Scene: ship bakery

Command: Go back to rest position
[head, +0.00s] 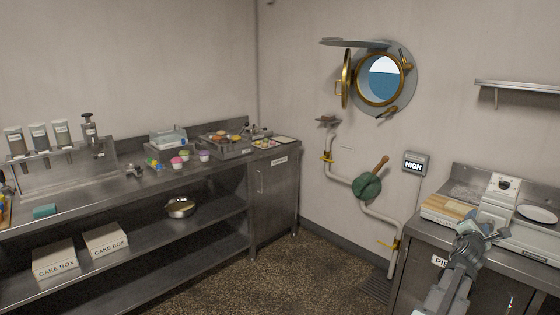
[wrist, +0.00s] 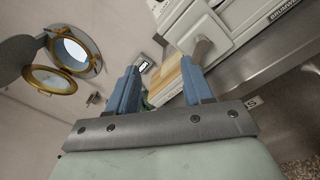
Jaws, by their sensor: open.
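My gripper (head: 482,232) is above the right-hand steel counter (head: 425,232), in front of a white machine (head: 497,205) in the head view. In the wrist view, the two blue fingers of my gripper (wrist: 160,78) are spread apart with nothing held between them.
A white plate (head: 537,214) sits at the right. A wall shelf (head: 517,87) is above. A pipe (head: 340,178) and an open porthole (head: 382,80) are on the back wall. The left counter (head: 110,188) holds cupcakes and trays. The floor (head: 270,265) between counters looks clear.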

